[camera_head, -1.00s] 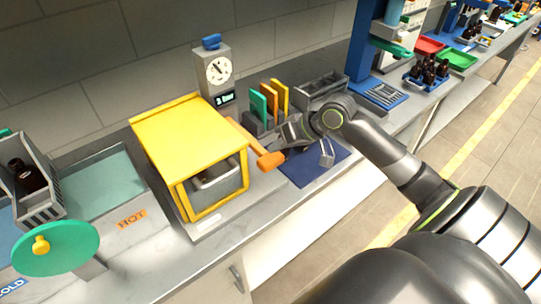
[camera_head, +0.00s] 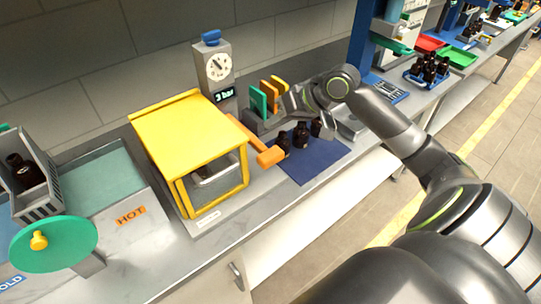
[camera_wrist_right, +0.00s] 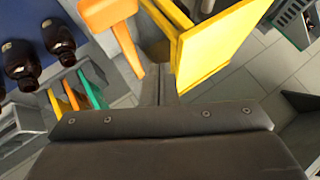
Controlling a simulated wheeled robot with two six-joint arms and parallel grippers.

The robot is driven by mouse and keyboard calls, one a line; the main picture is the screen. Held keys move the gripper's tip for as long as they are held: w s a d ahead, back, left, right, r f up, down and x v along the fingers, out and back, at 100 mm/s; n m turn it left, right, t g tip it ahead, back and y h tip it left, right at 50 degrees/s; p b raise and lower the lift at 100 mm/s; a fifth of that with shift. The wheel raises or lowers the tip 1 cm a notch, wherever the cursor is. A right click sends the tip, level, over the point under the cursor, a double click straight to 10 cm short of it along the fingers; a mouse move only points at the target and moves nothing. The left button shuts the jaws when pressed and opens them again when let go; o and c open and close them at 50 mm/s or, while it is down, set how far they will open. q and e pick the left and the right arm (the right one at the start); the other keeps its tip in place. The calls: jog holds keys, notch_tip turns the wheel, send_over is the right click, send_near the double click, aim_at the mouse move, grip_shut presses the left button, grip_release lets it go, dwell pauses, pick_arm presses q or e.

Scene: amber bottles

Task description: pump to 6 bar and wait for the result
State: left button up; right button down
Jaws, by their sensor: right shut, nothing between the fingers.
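The yellow pressure box (camera_head: 190,130) with a clear front stands on the bench, and its yellow frame shows in the right wrist view (camera_wrist_right: 215,45). Behind it a grey post carries a round dial (camera_head: 217,67) and a display (camera_head: 223,95) that reads 3 bar. The orange pump lever (camera_head: 268,156) sticks out at the box's right side; it also shows in the right wrist view (camera_wrist_right: 108,12). My right gripper (camera_head: 272,122) is shut and empty, above and behind the lever's end, apart from it. My left gripper is out of view.
Several amber bottles (camera_head: 301,135) stand on a blue mat (camera_head: 312,163) right of the lever, close to my right arm. Coloured panels (camera_head: 258,102) stand in a grey holder by the gripper. A teal disc (camera_head: 55,245) and a grey crate (camera_head: 42,208) are at left.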

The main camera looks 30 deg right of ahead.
jog(key=b, duration=0.6)
send_over(275, 155)
notch_tip(275, 155, down, 6)
jog(key=shift+r, duration=0.2)
jog(key=shift+f+b, duration=0.35)
jog(key=shift+f, duration=0.8)
jog(key=shift+f, duration=0.15)
dwell(0.5)
jog(key=shift+f, duration=0.25)
